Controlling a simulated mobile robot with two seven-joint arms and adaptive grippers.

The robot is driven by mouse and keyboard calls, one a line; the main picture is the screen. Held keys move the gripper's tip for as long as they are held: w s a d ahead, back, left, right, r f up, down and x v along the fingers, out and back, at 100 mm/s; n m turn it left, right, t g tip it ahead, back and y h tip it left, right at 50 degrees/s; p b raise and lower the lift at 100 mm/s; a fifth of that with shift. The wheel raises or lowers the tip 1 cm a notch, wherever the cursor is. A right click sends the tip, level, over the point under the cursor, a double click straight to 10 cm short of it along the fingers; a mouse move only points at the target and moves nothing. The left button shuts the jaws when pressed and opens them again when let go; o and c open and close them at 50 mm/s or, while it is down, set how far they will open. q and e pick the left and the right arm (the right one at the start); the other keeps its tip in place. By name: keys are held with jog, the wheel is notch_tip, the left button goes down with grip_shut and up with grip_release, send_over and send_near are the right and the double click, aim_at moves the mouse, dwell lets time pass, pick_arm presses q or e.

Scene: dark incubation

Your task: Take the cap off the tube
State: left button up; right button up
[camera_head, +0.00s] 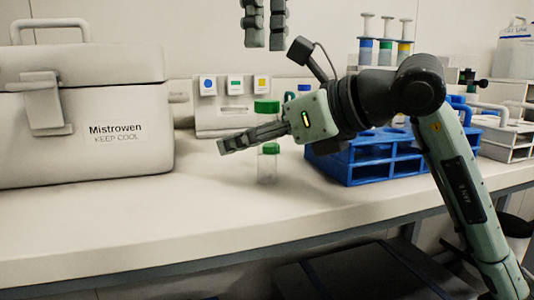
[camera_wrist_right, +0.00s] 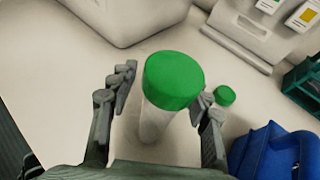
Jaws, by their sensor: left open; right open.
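A clear tube with a large green cap (camera_head: 266,106) stands upright on the counter, partly hidden by my right gripper (camera_head: 228,144). In the right wrist view, its cap (camera_wrist_right: 174,79) lies between the open fingers, with visible gaps beside the tube body (camera_wrist_right: 154,122). My right gripper reaches in from the right, its fingers across the tube below the cap. My left gripper (camera_head: 265,44) is open and empty, pointing down high above the cap. A second, smaller green cap (camera_wrist_right: 224,95) shows beside the right finger; a green cap (camera_head: 270,148) also appears below the right gripper in the head view.
A white cool box (camera_head: 75,150) stands at the left. A panel with coloured labels (camera_head: 222,121) is behind the tube. A blue rack (camera_head: 375,172) stands right of it, under my right arm. Syringe-like items (camera_head: 386,50) stand behind. The counter front (camera_head: 200,215) is clear.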

jog(key=shift+c, duration=0.3)
grip_shut()
dwell(0.4)
